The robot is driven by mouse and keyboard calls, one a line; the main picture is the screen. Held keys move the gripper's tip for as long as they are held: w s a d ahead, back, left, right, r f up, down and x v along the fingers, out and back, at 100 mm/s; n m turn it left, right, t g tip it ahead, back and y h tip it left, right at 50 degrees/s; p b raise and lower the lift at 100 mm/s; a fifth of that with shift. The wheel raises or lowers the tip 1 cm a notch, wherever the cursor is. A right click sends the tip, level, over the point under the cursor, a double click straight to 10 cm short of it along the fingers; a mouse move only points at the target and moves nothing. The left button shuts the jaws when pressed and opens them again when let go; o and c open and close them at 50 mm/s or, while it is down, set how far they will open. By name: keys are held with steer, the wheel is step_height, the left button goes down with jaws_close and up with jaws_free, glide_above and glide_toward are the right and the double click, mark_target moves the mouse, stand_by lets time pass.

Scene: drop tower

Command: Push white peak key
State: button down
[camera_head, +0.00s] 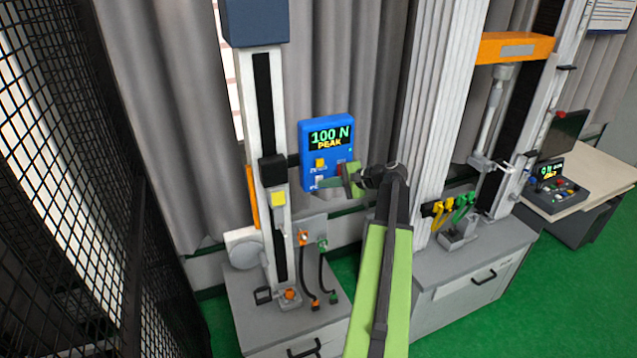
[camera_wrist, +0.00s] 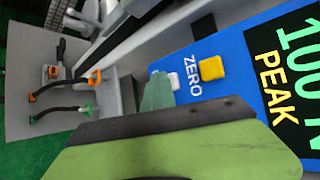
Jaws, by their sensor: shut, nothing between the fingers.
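The white key (camera_head: 319,180) sits low on the left of a blue control box (camera_head: 311,126), under the yellow key (camera_head: 320,163). In the wrist view the white key (camera_wrist: 173,80) shows just beyond my fingertips, with the yellow ZERO key (camera_wrist: 211,70) to its right. My gripper (camera_head: 326,184) is shut and empty, its tip at the white key's lower right. In the wrist view my gripper (camera_wrist: 157,88) covers the area just below the key. I cannot tell whether it touches. The display (camera_head: 330,137) reads 100 N PEAK.
A red key (camera_head: 341,168) is partly behind my gripper. A white column (camera_head: 263,110) stands left of the box, with cables (camera_head: 310,275) below. A black mesh fence (camera_head: 75,190) is at the left. A second test frame (camera_head: 515,48) stands right.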

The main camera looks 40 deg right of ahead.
stand_by(0.3)
steer(key=shift+s+a, duration=0.35)
steer(key=shift+s, duration=0.5)
steer(key=s, duration=0.1)
steer(key=s+a, duration=0.1)
steer(key=s, duration=0.1)
steer(key=s+a, duration=0.1)
steer(key=shift+s, duration=0.3)
stand_by(0.4)
steer(key=shift+s+f, duration=0.1)
steer(key=shift+s, duration=0.05)
